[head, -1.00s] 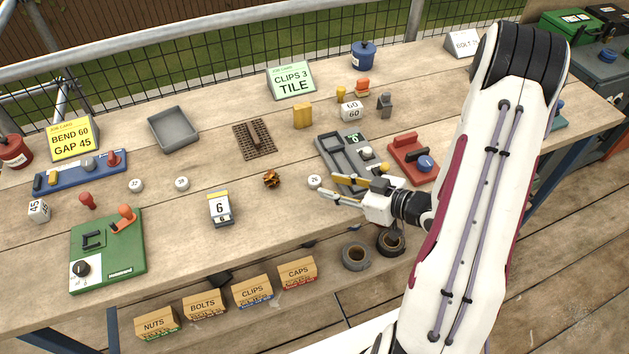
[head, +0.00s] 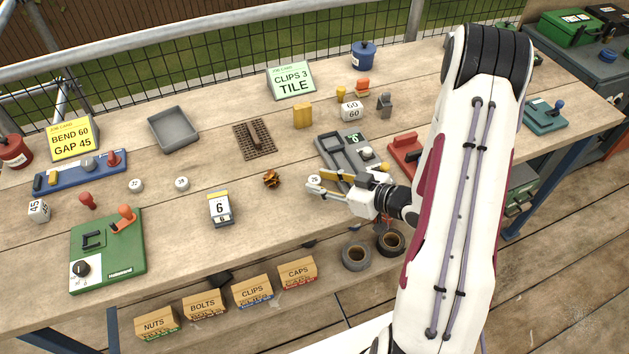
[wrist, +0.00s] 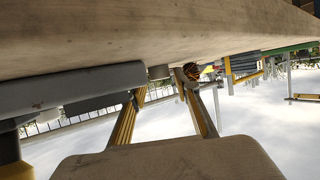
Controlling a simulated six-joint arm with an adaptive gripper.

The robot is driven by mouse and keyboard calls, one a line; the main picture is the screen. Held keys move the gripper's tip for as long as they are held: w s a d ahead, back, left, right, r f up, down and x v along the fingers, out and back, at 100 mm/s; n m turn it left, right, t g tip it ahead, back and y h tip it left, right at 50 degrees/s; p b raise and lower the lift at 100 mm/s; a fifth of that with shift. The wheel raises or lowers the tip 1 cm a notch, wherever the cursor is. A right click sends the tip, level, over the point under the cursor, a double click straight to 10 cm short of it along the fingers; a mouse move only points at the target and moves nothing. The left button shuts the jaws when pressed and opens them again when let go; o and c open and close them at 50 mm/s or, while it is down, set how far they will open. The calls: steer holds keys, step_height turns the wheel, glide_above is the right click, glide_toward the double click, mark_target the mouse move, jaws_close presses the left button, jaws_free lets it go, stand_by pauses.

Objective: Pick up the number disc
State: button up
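A small pale number disc (head: 314,180), marked 26 as best I can read, lies on the wooden bench just left of the grey tray unit. My gripper (head: 317,182) is low over the bench, pointing left, with its fingers spread on either side of this disc. In the wrist view, which appears upside down, my gripper (wrist: 160,88) is open and the disc (wrist: 158,72) shows in the gap near the fingertips. I cannot tell whether either finger touches it. Two other number discs (head: 136,185) and (head: 182,183) lie further left.
The grey tray unit (head: 345,150) stands close behind my gripper. A brown-orange clustered object (head: 271,180) and a flip counter showing 6 (head: 220,208) lie to the left. A red device (head: 405,150) is at the right. The bench's front edge is near.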

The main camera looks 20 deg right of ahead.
steer(key=shift+w+a+f, duration=0.25)
steer(key=shift+w+a, duration=0.1)
steer(key=shift+w, duration=0.2)
steer(key=shift+c, duration=0.3)
steer(key=c, duration=0.5)
